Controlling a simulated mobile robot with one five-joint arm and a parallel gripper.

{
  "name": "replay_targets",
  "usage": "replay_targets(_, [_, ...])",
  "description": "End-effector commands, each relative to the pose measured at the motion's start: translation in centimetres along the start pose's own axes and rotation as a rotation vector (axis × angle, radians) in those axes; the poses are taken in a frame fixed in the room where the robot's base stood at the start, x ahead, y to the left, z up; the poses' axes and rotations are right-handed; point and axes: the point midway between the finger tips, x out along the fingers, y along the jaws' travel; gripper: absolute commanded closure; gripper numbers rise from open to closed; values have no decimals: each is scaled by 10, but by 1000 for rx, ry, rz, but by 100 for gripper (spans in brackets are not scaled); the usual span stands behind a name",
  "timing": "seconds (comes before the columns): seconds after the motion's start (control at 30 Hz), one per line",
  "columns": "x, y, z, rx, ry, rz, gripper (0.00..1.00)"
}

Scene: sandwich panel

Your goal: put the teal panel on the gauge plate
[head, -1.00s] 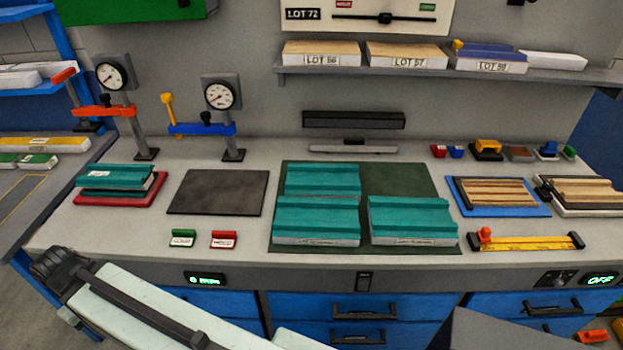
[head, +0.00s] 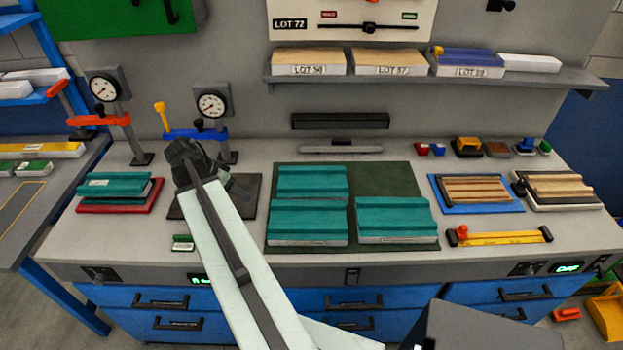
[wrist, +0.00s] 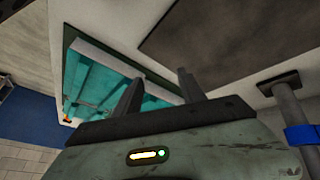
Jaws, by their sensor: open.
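Several teal panels are in view. Three lie on a dark green mat (head: 385,180) in the middle of the bench, one of them the front right panel (head: 393,217). Another teal panel (head: 115,186) lies on a red tray (head: 112,208) at the left; teal also shows in the wrist view (wrist: 95,82). The dark gauge plate (head: 249,205) lies flat between tray and mat, bare where visible and partly hidden by my arm. My gripper (head: 207,168) is above the plate's back area, near the blue-armed gauge. In the wrist view its fingers (wrist: 158,90) are apart and empty.
Two dial gauges (head: 211,105) on stands are at the back left, close to my gripper. A green tag (head: 183,243) lies near the front edge. A blue tray (head: 470,207) with a wooden-striped panel and a yellow level (head: 500,236) are at the right.

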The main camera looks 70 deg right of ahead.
Motion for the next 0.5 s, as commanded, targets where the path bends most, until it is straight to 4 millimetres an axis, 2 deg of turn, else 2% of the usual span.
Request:
replay_targets(0.03, [19,24,-46,173,28,61,52])
replay_targets(0.1, [38,55,-90,376,75,125,52])
replay_targets(0.2, [55,88,-128,567,128,183,52])
replay_targets(0.3, [63,105,-144,654,154,208,52])
replay_targets(0.5, [74,109,-145,671,160,212,52])
